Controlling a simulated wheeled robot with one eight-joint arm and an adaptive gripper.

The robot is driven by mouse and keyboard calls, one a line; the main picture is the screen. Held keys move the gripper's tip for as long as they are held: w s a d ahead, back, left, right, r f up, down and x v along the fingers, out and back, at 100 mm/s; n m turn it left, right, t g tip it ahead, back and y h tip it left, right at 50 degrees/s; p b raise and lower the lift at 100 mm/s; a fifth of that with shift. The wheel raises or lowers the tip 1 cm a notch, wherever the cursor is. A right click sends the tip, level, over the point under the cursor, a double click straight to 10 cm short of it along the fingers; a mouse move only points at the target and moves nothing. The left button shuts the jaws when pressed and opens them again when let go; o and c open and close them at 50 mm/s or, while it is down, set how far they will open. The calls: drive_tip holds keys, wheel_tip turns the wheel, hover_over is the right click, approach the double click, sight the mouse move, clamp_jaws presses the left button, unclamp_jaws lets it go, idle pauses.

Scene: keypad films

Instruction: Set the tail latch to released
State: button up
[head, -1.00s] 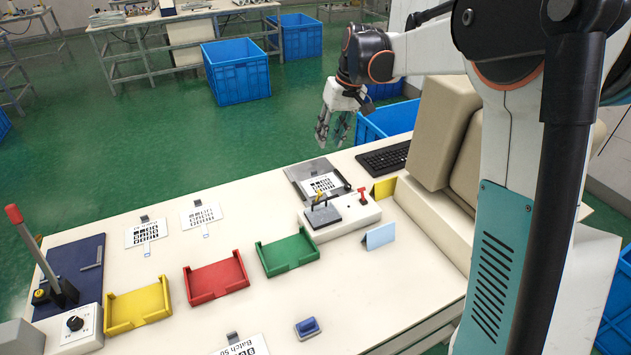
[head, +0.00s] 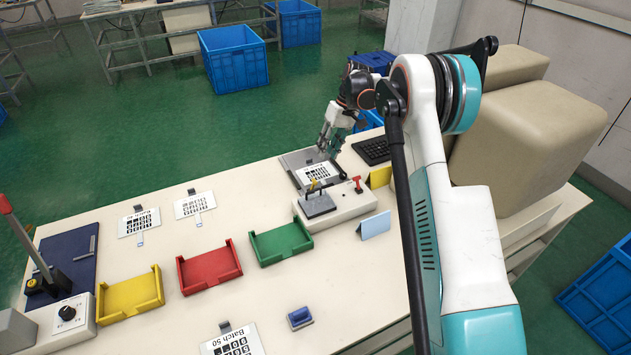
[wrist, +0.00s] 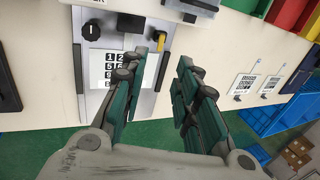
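The fixture is a grey plate (head: 290,160) holding a white number card (head: 316,173) at the back of the bench. A light base (head: 345,207) in front of it carries a grey block (head: 319,206), a yellow lever (head: 314,186) and a red-handled lever (head: 357,184). The wrist view shows the card (wrist: 112,68), a black round knob (wrist: 91,30) and the yellow lever (wrist: 161,41). No readable label shows which part is the tail latch. My gripper (head: 325,149) hangs above the plate's back edge, fingers apart and empty; the wrist view shows both fingers (wrist: 172,54), partly covering the plate.
A keyboard (head: 373,150) and a yellow stand-up card (head: 379,177) are close on the right. A light-blue card (head: 375,225) stands in front. Green (head: 282,244), red (head: 209,268) and yellow (head: 130,296) trays lie to the left. The bench between them is mostly clear.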

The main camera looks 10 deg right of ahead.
sight(315, 180)
drive_tip(key=b+x, duration=0.4)
drive_tip(key=x, duration=0.9)
drive_tip(key=shift+f, duration=0.2)
clamp_jaws()
